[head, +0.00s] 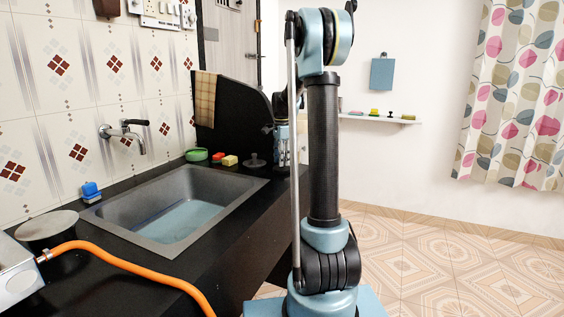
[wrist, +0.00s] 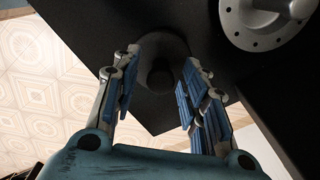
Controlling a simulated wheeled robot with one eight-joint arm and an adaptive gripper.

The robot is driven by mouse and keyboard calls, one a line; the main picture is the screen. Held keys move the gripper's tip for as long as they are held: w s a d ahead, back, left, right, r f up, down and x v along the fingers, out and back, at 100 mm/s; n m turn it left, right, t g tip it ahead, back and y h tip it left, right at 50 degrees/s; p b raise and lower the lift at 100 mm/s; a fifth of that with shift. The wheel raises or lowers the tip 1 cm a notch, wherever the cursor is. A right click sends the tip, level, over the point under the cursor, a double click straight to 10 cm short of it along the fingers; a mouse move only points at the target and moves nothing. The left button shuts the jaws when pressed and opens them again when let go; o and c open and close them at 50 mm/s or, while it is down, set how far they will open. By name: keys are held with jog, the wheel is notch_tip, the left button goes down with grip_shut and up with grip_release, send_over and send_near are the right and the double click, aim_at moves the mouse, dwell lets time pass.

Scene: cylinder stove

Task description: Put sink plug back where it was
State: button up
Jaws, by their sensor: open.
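In the wrist view, a dark round piece with a raised knob (wrist: 160,76), which looks like the sink plug, sits on the black counter near its corner. My open gripper (wrist: 153,88) has its two blue-padded fingers on either side of it, with gaps to the knob. In the head view, my gripper (head: 282,150) points down at the counter's far right end, and the plug is not clearly visible there. The grey sink (head: 122,214) has water-blue colour at its bottom; no drain can be made out.
A grey disc with holes and a knob (wrist: 262,22) lies just right of my gripper; it also shows in the head view (head: 254,162). An orange hose (head: 120,262) crosses the near counter.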

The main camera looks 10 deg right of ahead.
notch_tip(320, 180, up, 12)
jog(key=s+n, duration=0.4)
jog(key=s, duration=0.7)
jog(key=s+f+n, duration=0.4)
jog(key=s+f, duration=0.3)
jog(key=s, duration=0.3)
jog(key=s+f+n+t, duration=0.1)
jog(key=s+f+n, duration=0.3)
jog(key=s+f, duration=0.4)
jog(key=s+f+n+t, duration=0.1)
jog(key=s+f+n, duration=0.3)
jog(key=s, duration=1)
notch_tip(320, 180, down, 3)
jog(key=shift+d+f, duration=0.15)
